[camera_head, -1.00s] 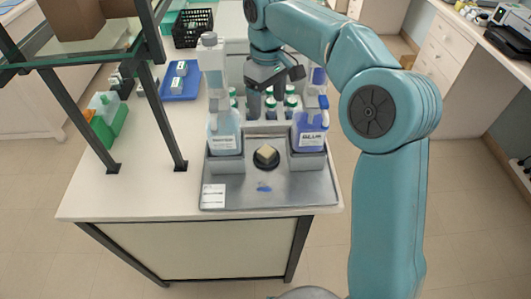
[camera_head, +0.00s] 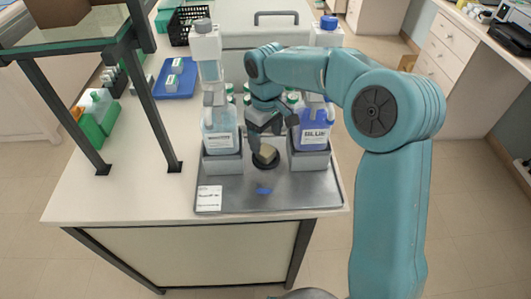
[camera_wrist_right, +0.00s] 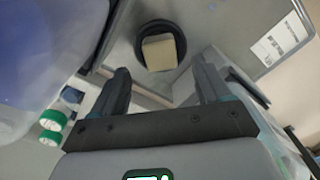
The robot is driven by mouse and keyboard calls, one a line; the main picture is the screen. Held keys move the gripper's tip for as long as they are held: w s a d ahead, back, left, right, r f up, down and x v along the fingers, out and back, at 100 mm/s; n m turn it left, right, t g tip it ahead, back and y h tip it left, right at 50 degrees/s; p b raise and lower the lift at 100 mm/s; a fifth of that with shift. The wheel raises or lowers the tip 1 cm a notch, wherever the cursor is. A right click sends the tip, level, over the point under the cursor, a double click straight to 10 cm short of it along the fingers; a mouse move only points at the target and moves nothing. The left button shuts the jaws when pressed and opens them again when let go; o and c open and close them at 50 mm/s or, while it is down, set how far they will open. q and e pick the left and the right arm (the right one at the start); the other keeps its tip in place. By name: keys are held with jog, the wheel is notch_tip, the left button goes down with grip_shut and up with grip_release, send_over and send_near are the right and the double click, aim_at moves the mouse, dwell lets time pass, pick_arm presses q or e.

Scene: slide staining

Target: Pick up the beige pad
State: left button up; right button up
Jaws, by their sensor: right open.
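The beige pad (camera_head: 265,152) sits in a round black holder (camera_head: 270,164) on the metal tray (camera_head: 310,191), between the two bottles. In the right wrist view the pad (camera_wrist_right: 159,52) is a pale square block inside the dark round holder (camera_wrist_right: 181,32), beyond the fingertips. My right gripper (camera_head: 264,136) is just behind and above the pad, pointing down. In the right wrist view its two fingers (camera_wrist_right: 160,80) are spread apart with nothing between them. My left gripper is not in view.
A clear bottle (camera_head: 219,138) on a grey block stands left of the pad, and a blue-liquid bottle (camera_head: 313,133) stands close on the right. Several green-capped jars stand behind. A white label card (camera_head: 209,198) and a blue spot (camera_head: 264,191) lie on the tray.

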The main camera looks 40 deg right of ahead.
aim_at(266, 149)
notch_tip(266, 149, down, 4)
jog(key=shift+w+f, duration=0.1)
jog(key=shift+f, duration=0.4)
jog(key=shift+a, duration=0.1)
jog(key=shift+c, duration=0.3)
jog(key=c, duration=1)
jog(key=shift+c, duration=0.3)
